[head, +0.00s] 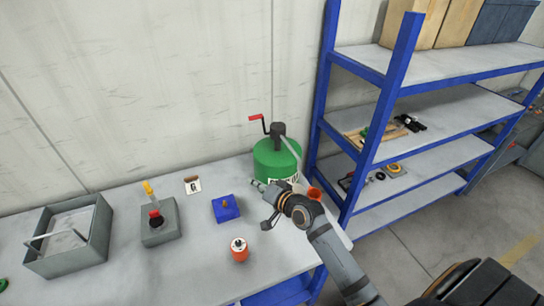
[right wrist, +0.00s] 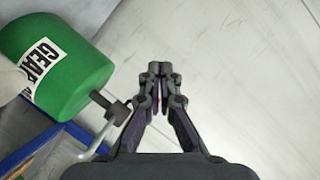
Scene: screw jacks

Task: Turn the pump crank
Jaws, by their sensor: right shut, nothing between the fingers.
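A green drum (head: 275,162) stands at the back right of the bench with a dark pump (head: 277,131) on top. The pump's crank has a red handle (head: 256,117) pointing left. My right gripper (head: 259,185) is in front of the drum, below the crank and apart from it. In the right wrist view my right gripper (right wrist: 159,68) is shut and empty. The drum (right wrist: 55,65) lies to its left there, with the pump (right wrist: 118,108) beside the fingers. A speck of red shows between the fingers; most of what it belongs to is hidden. My left gripper is not in view.
A blue-framed shelf (head: 388,105) stands close on the right. The wall (head: 150,90) is behind.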

